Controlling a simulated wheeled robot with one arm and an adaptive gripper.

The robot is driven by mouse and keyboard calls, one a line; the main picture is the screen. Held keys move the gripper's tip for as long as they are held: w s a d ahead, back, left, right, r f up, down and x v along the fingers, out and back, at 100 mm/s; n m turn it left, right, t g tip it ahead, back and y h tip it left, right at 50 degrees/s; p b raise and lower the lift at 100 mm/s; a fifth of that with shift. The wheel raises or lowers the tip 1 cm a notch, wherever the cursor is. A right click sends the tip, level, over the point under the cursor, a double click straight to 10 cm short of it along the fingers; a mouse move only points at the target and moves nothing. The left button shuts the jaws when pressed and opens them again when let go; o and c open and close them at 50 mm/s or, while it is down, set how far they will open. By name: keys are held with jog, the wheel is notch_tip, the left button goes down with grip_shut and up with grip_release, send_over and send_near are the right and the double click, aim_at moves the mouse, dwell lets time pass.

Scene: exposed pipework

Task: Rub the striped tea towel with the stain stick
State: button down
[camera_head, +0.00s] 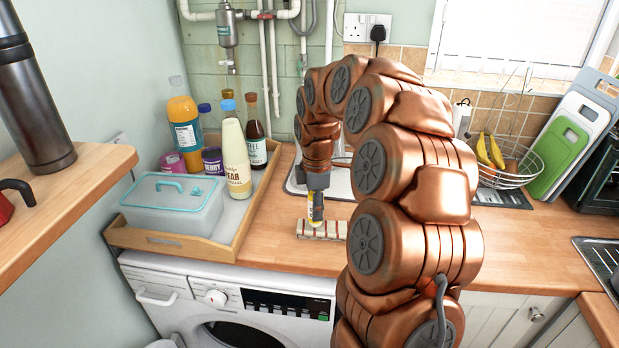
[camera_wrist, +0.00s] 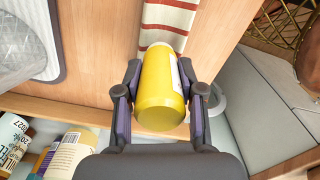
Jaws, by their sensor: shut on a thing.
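The striped tea towel (camera_head: 335,231) lies folded as a small flat strip on the wooden worktop, near its front edge. Its red and cream stripes show at the top of the wrist view (camera_wrist: 170,16). My gripper (camera_head: 315,203) points down above the towel. It is shut on the stain stick, a yellow stick (camera_wrist: 160,88) with a pale tip and white label. The stick (camera_head: 311,210) stands roughly upright between the fingers, its tip at the towel. I cannot tell whether the tip touches the cloth. My fingers partly hide the stick in the head view.
A wooden tray (camera_head: 150,241) to the left holds several bottles, tubs and a lidded box (camera_head: 172,205). A wire fruit basket (camera_head: 508,168) and green chopping board (camera_head: 557,158) stand at the back right. The worktop right of my arm is largely clear. A washing machine (camera_head: 240,300) sits below.

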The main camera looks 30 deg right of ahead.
aim_at(311, 193)
jog(key=shift+w+a+r, duration=0.25)
jog(key=shift+a+r, duration=0.1)
jog(key=shift+r, duration=0.3)
jog(key=shift+w+a+r, duration=0.2)
jog(key=shift+a+r, duration=0.1)
jog(key=shift+r, duration=0.3)
jog(key=shift+s+d+r+p, duration=0.1)
jog(key=shift+s+r+p, duration=0.05)
jog(key=shift+r+p, duration=0.25)
jog(key=shift+d+r, duration=0.1)
jog(key=shift+r, duration=0.55)
jog(key=shift+r+p, duration=0.85)
jog(key=shift+r, duration=0.95)
